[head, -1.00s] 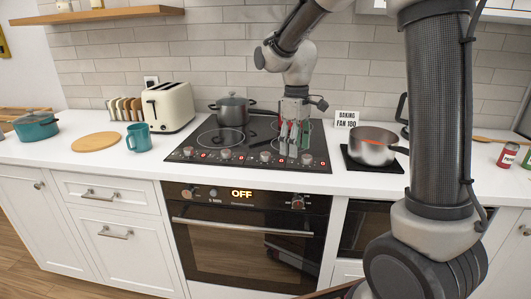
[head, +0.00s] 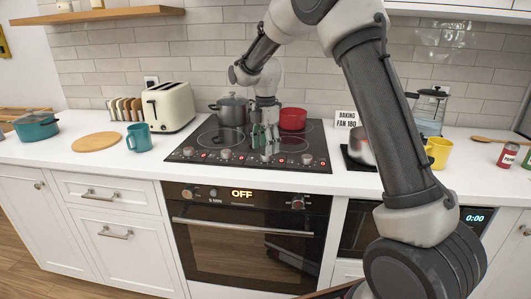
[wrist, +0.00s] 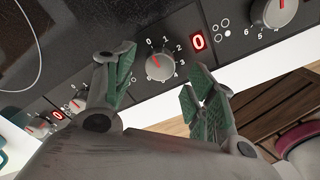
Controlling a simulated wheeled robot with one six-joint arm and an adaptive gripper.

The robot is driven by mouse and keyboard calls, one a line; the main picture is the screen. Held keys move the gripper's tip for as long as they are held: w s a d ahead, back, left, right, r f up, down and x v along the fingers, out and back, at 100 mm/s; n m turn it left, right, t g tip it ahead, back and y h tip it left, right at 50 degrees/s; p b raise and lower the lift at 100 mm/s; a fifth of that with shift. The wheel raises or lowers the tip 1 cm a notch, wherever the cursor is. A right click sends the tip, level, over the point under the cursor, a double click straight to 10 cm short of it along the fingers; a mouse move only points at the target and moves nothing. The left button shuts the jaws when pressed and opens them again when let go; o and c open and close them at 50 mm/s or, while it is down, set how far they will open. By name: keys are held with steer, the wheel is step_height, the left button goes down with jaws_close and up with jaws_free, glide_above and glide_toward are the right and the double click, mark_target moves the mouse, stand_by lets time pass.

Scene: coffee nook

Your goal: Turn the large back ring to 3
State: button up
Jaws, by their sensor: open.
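The black cooktop (head: 180,154) has a row of silver knobs along its front edge. My gripper (head: 265,146) is over the third knob from the left (head: 266,157). In the wrist view my gripper (wrist: 162,84) is open and empty, its green-padded fingers apart. A knob (wrist: 159,67) shows between and just beyond the fingertips, with no visible contact. Its red mark points up-left toward 0 on its number scale. The red display (wrist: 198,42) to its right reads 0. I cannot tell which ring this knob serves.
A grey lidded pot (head: 232,112) stands at the back left of the cooktop and a red pot (head: 292,119) at the back right. Another knob (wrist: 274,11) is at the wrist view's upper right. A steel pot (head: 360,146) is partly hidden by my arm.

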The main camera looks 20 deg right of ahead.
steer(key=shift+f, duration=1.5)
steer(key=c, duration=1)
steer(key=shift+c, duration=0.2)
